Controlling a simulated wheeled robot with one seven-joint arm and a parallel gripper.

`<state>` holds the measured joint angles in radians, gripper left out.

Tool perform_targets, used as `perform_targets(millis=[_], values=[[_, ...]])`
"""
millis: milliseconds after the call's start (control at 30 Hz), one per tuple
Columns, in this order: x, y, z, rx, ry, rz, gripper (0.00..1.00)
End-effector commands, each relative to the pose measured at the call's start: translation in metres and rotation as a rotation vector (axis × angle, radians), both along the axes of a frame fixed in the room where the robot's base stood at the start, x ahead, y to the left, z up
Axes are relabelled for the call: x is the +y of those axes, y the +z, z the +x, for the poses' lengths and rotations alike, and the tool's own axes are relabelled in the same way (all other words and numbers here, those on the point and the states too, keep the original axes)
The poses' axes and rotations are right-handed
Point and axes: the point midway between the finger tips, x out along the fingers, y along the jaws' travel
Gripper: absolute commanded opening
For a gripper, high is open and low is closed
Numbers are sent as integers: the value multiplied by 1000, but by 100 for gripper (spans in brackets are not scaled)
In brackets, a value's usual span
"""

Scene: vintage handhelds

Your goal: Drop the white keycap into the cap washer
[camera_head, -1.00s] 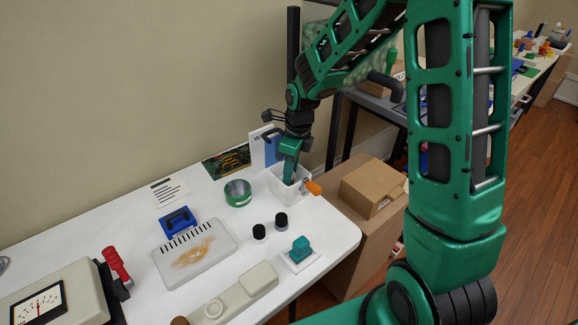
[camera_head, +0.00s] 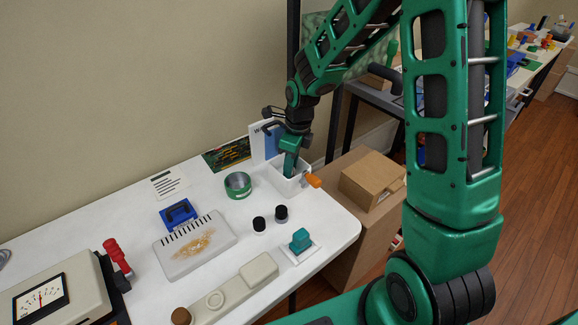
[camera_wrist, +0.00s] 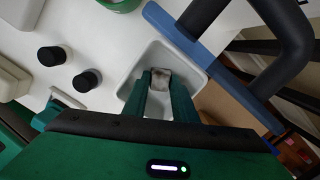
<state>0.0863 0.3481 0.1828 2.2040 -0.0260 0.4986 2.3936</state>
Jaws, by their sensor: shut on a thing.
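The cap washer appears to be the white square tub (camera_head: 284,185) at the table's back right corner, with an orange handle on its side. The tub (camera_wrist: 190,68) also shows in the wrist view, its inside bare around the fingers. My gripper (camera_wrist: 161,82) is over the tub's opening, fingers pointing down into it. It is shut on the white keycap (camera_wrist: 160,76), which looks greyish between the fingertips. In the head view my gripper (camera_head: 289,170) hides the keycap. The wrist view does not show how far the keycap is above the tub floor.
A green round bowl (camera_head: 238,185) stands left of the tub and a white-and-blue box (camera_head: 262,144) behind it. Two black-topped knobs (camera_head: 270,218) and a teal piece on a white base (camera_head: 301,241) are in front. A blue bar (camera_wrist: 195,42) passes close to the tub in the wrist view.

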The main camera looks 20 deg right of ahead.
Motion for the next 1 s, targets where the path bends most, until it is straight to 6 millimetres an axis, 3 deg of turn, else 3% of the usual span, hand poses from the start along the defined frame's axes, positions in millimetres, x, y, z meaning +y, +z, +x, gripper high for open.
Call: perform_targets(millis=[100,133,200,567,1000], values=[[0,-3,0,1,0,-1,4],[0,-3,0,0,0,0,30],[0,-2,0,0,0,0,46],[-3,5,1,-4,-5,-2,47],[-8,79,-5,-3,0,0,47]])
